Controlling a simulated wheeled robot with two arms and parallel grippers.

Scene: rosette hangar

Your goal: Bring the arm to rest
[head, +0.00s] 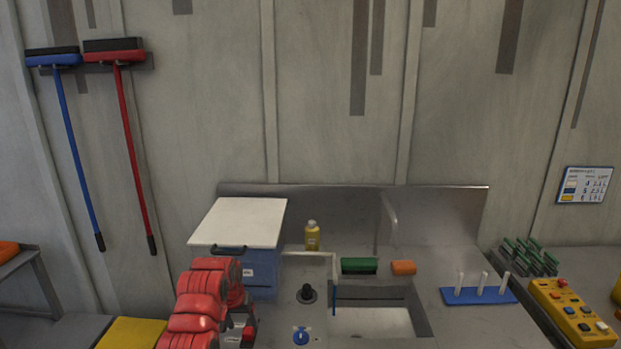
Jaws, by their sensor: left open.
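My left arm, with red segments, comes up from the bottom edge in front of a blue box with a white lid. My left gripper (246,325) is partly hidden beside the red arm segments, left of the sink counter. It is open and I see nothing held in it. My right gripper is not in view.
The blue box (262,270) has a white lid (240,222). The counter holds a yellow bottle (312,236), a green brush (359,265), an orange roll (403,268), a sink (422,312), a blue peg rack (478,295) and a blue knob (300,337). A yellow button panel (572,318) lies right.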

